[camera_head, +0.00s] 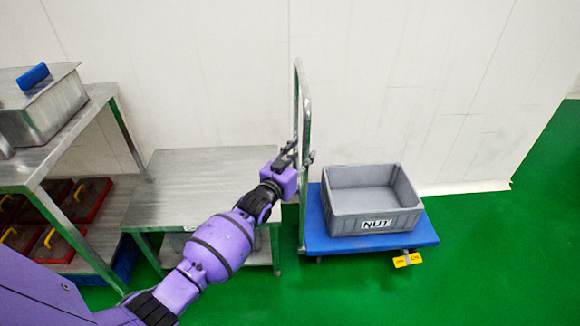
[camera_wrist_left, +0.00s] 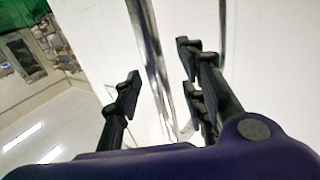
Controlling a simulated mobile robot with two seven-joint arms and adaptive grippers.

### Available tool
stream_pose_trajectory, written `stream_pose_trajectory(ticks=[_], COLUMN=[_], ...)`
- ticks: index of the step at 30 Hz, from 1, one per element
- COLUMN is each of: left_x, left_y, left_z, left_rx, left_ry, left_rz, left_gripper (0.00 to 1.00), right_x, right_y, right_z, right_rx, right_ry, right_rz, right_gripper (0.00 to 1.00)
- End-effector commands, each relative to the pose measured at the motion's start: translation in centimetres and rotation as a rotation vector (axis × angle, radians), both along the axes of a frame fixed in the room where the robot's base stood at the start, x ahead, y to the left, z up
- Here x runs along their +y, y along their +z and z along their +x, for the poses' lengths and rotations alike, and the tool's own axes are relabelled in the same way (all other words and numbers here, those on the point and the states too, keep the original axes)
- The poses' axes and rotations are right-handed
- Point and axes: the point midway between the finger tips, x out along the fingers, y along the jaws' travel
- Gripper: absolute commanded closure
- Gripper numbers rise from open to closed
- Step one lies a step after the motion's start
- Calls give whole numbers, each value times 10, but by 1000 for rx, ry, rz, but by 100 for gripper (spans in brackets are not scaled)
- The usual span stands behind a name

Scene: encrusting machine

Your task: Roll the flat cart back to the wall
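The flat cart (camera_head: 318,238) has a blue deck and stands on the green floor close to the white wall. Its upright metal handle (camera_head: 307,112) rises at the deck's left end. A grey crate labelled NUT (camera_head: 375,223) sits on the deck. My left gripper (camera_head: 299,152) is at the handle, about halfway up. In the left wrist view its fingers (camera_wrist_left: 158,86) are apart, with a metal handle tube (camera_wrist_left: 153,58) in the gap between them. Contact with the tube is not clear. My right gripper is in neither view.
A low metal table (camera_head: 205,175) stands just left of the cart. A taller metal rack (camera_head: 75,128) with a steel bin (camera_head: 45,110) and red trays (camera_head: 85,200) is farther left. Green floor (camera_head: 475,270) is clear at right.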

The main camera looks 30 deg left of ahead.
Motion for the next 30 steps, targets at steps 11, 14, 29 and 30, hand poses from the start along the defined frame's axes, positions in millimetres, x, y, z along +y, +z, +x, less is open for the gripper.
stream_pose_trajectory(ticks=[11,14,29,30], left_x=[6,7,7,7], left_y=[-1,-1,0,0], left_z=[-77,-86,-91,-91], left_rx=[3,2,1,1], left_ry=[2,1,1,1], left_rz=[0,0,0,0], left_gripper=[62,62,62,62], right_x=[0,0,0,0], right_y=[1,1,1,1], right_z=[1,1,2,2], right_rx=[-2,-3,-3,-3], right_ry=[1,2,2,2], right_rz=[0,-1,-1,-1], right_gripper=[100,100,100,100])
